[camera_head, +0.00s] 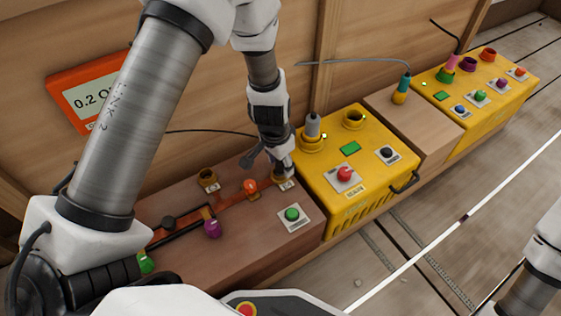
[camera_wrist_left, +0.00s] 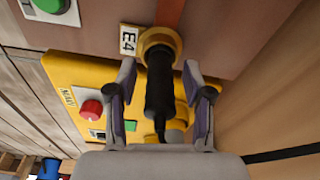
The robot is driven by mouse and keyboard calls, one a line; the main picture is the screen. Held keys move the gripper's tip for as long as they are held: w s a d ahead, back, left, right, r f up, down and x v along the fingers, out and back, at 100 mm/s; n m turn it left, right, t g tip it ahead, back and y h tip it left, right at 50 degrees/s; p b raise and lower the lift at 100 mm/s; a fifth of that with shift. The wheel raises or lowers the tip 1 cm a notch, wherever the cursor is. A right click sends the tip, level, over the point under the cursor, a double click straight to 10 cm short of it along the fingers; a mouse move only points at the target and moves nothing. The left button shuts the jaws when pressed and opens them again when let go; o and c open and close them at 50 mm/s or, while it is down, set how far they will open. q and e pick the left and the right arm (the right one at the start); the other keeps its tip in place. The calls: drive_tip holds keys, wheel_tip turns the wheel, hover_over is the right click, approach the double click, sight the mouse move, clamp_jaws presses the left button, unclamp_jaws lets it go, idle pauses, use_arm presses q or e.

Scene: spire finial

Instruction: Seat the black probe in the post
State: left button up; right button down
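In the left wrist view the black probe (camera_wrist_left: 160,92) stands with its far end at the mouth of the brass post (camera_wrist_left: 160,40) beside the E4 label. It looks lined up with the post and appears to be in its opening; the depth is hidden. My left gripper (camera_wrist_left: 160,75) has its fingers on either side of the probe, with gaps showing between finger and probe. In the head view the left gripper (camera_head: 283,168) is over the post at the right end of the brown block, and mostly hides the probe. My right gripper is not visible.
An orange meter (camera_head: 92,97) reading about 0.2 is at the back left. A black cable (camera_head: 205,131) runs behind the arm.

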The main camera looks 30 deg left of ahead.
use_arm(q)
drive_tip(key=shift+r, duration=0.1)
wheel_tip(320, 180, up, 12)
drive_tip(key=s+p, duration=0.1)
drive_tip(key=p, duration=0.7)
drive_tip(key=shift+s+a, duration=0.2)
drive_tip(key=shift+a, duration=0.05)
